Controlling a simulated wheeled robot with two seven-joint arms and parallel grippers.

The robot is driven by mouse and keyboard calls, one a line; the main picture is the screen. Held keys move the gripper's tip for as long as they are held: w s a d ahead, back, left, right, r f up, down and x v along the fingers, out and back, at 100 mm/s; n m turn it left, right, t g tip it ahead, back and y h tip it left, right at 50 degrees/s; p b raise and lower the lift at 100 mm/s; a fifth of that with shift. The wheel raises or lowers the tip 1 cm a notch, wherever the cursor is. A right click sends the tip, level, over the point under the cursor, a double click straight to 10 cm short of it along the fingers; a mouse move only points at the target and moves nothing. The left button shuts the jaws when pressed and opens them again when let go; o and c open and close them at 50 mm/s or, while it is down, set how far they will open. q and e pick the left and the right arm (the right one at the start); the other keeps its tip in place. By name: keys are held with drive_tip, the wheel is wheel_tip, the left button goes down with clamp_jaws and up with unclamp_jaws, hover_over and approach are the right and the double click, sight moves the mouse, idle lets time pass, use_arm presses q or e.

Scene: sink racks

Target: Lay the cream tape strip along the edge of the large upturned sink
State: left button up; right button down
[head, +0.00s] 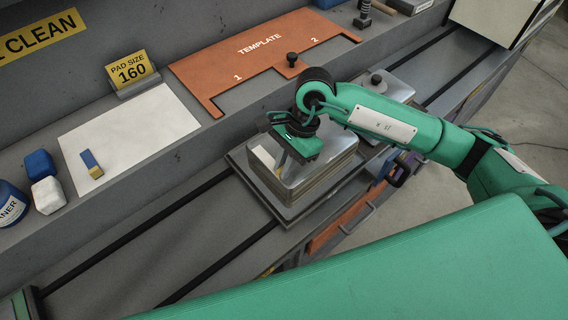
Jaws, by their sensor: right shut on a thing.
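The large upturned sink (332,172) lies bottom up on a dark grey tray in the middle of the head view, its metal top shiny and its sides tan and layered. My right gripper (284,158) points down over the left part of its top and is shut on a thin, pale piece, seemingly the cream tape strip. My gripper and wrist hide most of the strip, so I cannot tell whether it touches the sink's edge. My left gripper is out of view.
A smaller metal block with a knob (377,80) stands behind my right forearm.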

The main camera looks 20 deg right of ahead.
drive_tip(key=shift+f+b, duration=0.15)
drive_tip(key=shift+b, duration=0.2)
idle(0.7)
drive_tip(key=c, duration=0.8)
unclamp_jaws()
drive_tip(key=shift+c, duration=0.2)
drive_tip(key=shift+r+p, duration=1)
drive_tip(key=shift+r, duration=2.5)
